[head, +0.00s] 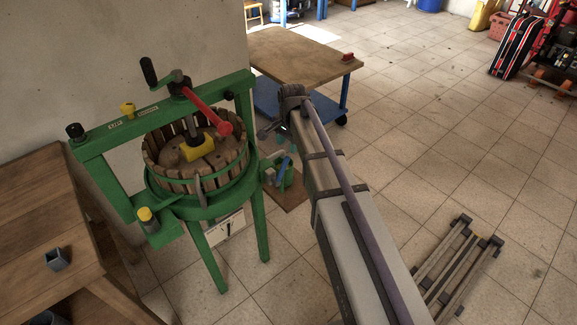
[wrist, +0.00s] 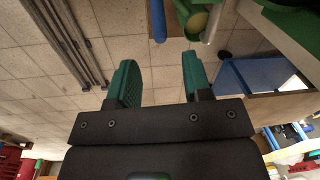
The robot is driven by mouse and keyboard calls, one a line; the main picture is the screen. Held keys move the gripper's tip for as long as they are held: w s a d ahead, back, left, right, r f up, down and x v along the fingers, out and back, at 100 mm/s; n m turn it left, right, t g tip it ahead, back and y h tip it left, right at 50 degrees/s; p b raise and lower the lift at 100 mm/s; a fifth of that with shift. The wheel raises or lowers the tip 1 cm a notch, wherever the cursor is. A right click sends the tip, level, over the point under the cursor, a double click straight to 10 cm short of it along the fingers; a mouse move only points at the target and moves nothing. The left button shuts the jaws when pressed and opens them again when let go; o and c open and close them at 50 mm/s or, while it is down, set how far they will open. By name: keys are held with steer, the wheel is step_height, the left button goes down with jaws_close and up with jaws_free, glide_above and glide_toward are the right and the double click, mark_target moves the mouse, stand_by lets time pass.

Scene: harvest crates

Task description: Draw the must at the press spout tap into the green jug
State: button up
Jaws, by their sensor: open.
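The green press (head: 205,205) with its wooden slatted basket (head: 215,175) stands left of centre in the head view. A grey spout (head: 268,176) shows low at its right side; its tap is too small to make out. Below it, a small green thing (head: 288,179), perhaps the jug, stands over a brown board, partly hidden by my arm. In the wrist view, a green rim with a yellowish inside (wrist: 197,20) lies beyond my fingers, beside a grey metal tube (wrist: 214,22). My gripper (wrist: 160,64) is open and empty, its teal fingers apart from these things.
A wood-topped table (head: 300,55) with a blue lower shelf on wheels stands behind my gripper. A wooden bench (head: 40,200) is at the left. A slatted frame (head: 460,265) lies on the floor at lower right. The tiled floor on the right is mostly clear.

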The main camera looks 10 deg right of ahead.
mark_target(286, 163)
steer(key=f+b, duration=0.6)
steer(key=f, duration=0.1)
steer(key=f+b, duration=0.3)
steer(key=shift+w+a+f, duration=0.2)
steer(key=shift+w+a, duration=0.1)
steer(key=shift+w, duration=0.05)
steer(key=shift+r, duration=0.1)
jaws_close()
